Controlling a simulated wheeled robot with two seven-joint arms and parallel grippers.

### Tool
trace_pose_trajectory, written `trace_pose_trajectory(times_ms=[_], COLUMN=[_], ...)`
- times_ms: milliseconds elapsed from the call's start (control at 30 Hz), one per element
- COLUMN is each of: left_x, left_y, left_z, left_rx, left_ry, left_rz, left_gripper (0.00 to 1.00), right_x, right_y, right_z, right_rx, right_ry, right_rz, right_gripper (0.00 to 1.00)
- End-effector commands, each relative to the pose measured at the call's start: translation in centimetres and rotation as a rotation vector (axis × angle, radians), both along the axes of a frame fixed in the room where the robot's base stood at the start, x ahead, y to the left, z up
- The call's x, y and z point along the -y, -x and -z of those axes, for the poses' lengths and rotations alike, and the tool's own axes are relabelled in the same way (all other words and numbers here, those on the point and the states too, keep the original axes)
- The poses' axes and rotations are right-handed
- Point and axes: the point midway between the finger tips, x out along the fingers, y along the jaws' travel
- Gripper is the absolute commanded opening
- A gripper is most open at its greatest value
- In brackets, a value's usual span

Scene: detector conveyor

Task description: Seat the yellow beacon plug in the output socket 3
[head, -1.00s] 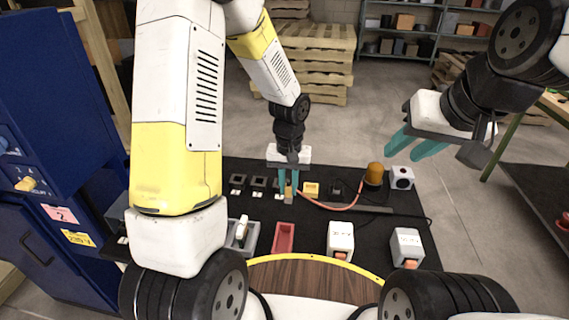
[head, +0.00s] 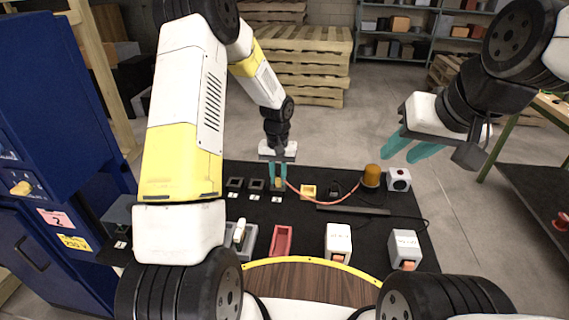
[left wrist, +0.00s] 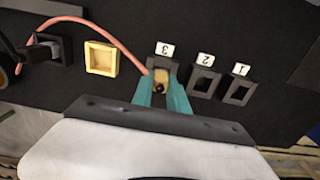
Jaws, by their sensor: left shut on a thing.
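My left gripper (head: 278,184) is shut on the yellow beacon plug (left wrist: 160,84), which shows between its teal fingertips. A red cable (head: 325,198) runs from the plug to the amber beacon (head: 371,176). The plug is at output socket 3 (left wrist: 163,66), a dark square frame beside the label 3. The fingers and plug cover much of this socket, so I cannot tell how deep the plug sits. My right gripper (head: 409,148) is open and empty, raised above the right side of the black mat.
Dark sockets 2 (left wrist: 205,83) and 1 (left wrist: 239,91) are empty beside socket 3. A yellow square holder (head: 308,192) stands on its other side. A red tray (head: 282,241) and two white boxes (head: 338,240) (head: 404,247) stand nearer me. A blue cabinet (head: 60,120) stands at left.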

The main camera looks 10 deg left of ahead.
Motion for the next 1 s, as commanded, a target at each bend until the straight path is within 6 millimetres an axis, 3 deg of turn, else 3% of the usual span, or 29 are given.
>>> trace_pose_trajectory(times_ms=[200,233,333,733,867,1000], left_x=[0.0,0.0,0.0,0.0,0.0,0.0], left_y=[0.0,0.0,0.0,0.0,-0.1,-0.2], left_z=[0.2,0.3,0.2,-0.3,-2.2,-5.3], left_rx=[-0.001,-0.001,0.000,0.002,0.005,0.007], left_ry=[0.000,0.000,0.000,0.000,0.000,0.000], left_rz=[0.000,-0.001,-0.001,-0.001,-0.002,-0.002], left_gripper=[0.00,0.21,0.41,0.41,0.41,0.41], right_x=[0.0,0.0,0.0,0.0,0.0,0.0], right_y=[0.0,0.0,0.0,0.0,0.0,0.0], right_z=[0.0,0.0,0.0,0.0,0.0,0.0], right_rx=[0.000,0.000,0.000,0.000,0.000,0.000], right_ry=[0.000,0.000,0.000,0.000,0.000,0.000], right_rz=[0.000,0.000,0.000,0.000,0.000,0.000], right_gripper=[0.35,0.35,0.35,0.35,0.35,0.35])
